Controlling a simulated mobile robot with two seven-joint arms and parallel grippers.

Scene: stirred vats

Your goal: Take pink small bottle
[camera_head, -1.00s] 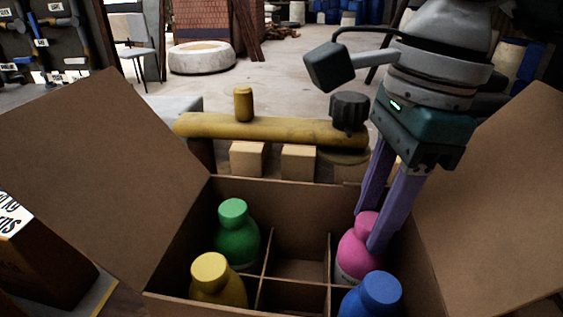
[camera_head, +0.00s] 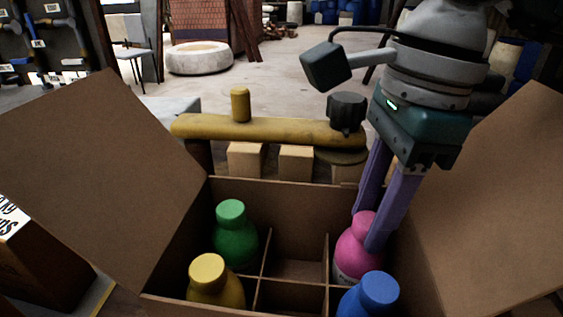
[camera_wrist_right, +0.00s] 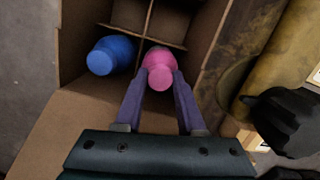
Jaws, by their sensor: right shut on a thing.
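The pink small bottle (camera_head: 352,258) stands upright in the back right compartment of the open cardboard box (camera_head: 290,196). My right gripper (camera_head: 366,230) comes down from above and is shut on the pink bottle near its cap, one finger on each side. The right wrist view also shows the pink bottle (camera_wrist_right: 160,68) between the purple fingertips (camera_wrist_right: 158,86). The bottle's lower part is partly hidden by the box divider and the blue bottle. My left gripper is not in view.
A green bottle (camera_head: 235,240), a yellow bottle (camera_head: 215,283) and a blue bottle (camera_head: 372,295) stand in other compartments. The middle compartments look empty. Box flaps rise at left (camera_head: 95,170) and right (camera_head: 500,200). A yellow pipe (camera_head: 265,130) lies behind the box.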

